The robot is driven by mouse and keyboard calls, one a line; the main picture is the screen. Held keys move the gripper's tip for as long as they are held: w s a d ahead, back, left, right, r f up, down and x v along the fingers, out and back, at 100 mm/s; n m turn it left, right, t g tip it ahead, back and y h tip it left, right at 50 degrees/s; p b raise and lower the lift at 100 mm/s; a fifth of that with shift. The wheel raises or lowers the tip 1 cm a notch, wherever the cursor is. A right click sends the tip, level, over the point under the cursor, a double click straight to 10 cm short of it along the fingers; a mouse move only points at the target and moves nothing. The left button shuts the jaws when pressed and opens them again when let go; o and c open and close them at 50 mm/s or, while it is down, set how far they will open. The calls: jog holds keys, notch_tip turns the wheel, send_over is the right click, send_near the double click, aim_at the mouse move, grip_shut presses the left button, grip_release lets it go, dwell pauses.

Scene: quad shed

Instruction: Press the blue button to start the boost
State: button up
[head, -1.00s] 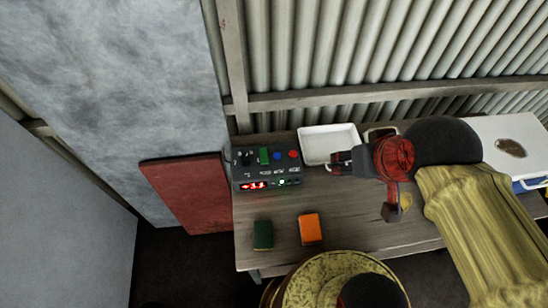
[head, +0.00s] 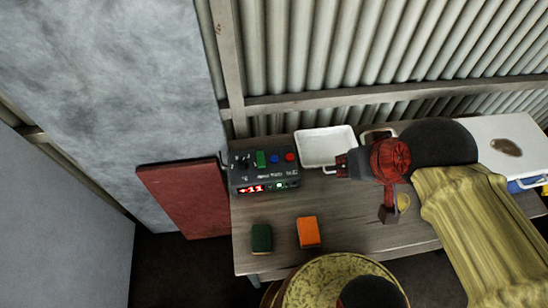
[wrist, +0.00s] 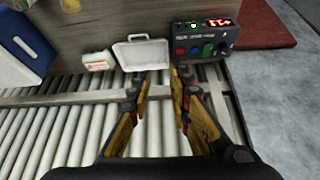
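A dark control box (head: 236,182) stands at the left end of the wooden workbench. Its blue button (head: 274,160) sits on the top face between a green switch (head: 261,159) and a red button (head: 290,157). The box shows a lit red display and a green light. The blue button (wrist: 195,50) also shows in the wrist view, near the top right. My gripper (head: 341,165) is to the right of the box, over the bench near a white tray, apart from the buttons. In the wrist view my gripper (wrist: 160,76) has its fingers spread with nothing between them.
A white tray (head: 326,162) stands right of the box, near the corrugated wall. A green block (head: 261,238) and an orange block (head: 308,232) lie at the bench's front. A red panel (head: 186,198) leans at the left. A white-lidded cooler (head: 500,135) is at the far right.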

grip_shut()
dwell(1.3)
